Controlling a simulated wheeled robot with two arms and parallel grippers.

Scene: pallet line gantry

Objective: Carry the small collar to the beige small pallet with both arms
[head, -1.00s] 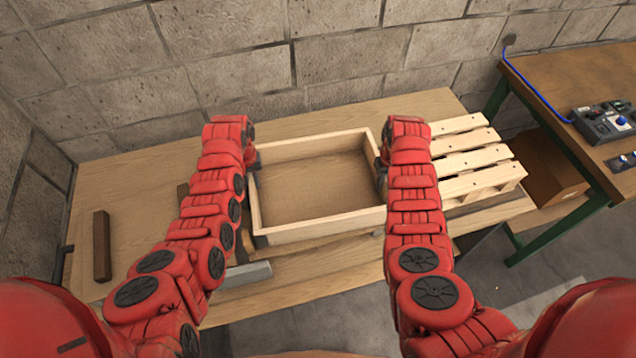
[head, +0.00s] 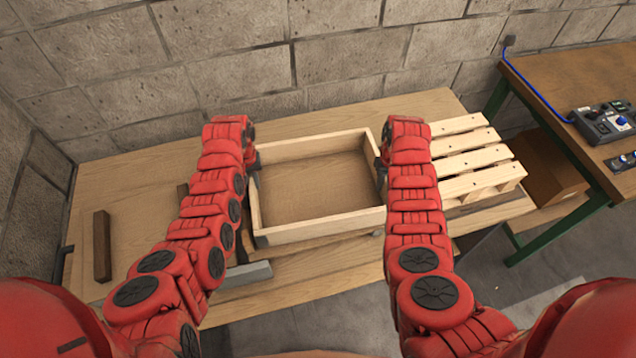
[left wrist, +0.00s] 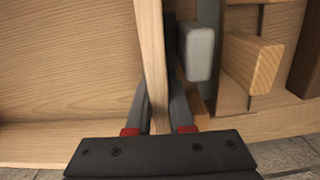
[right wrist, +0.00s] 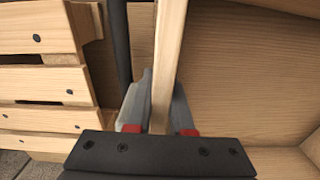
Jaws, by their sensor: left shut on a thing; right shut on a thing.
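The small collar (head: 318,234), an open light-wood frame, sits level between my two arms in the head view. My left gripper (head: 256,160) is shut on its left wall, and the left wrist view shows that wall (left wrist: 152,60) between the fingers. My right gripper (head: 380,168) is shut on its right wall, which shows between the fingers in the right wrist view (right wrist: 168,60). The beige small pallet (head: 478,158) lies to the right of the collar, just beyond my right arm. My arms hide parts of both side walls.
The wooden table (head: 300,285) holds all this and has free room at the left. A dark wooden bar (head: 102,246) lies there, and a grey block (head: 248,274) is near the collar's front left. A workbench (head: 575,75) with a control box (head: 600,122) stands at the right.

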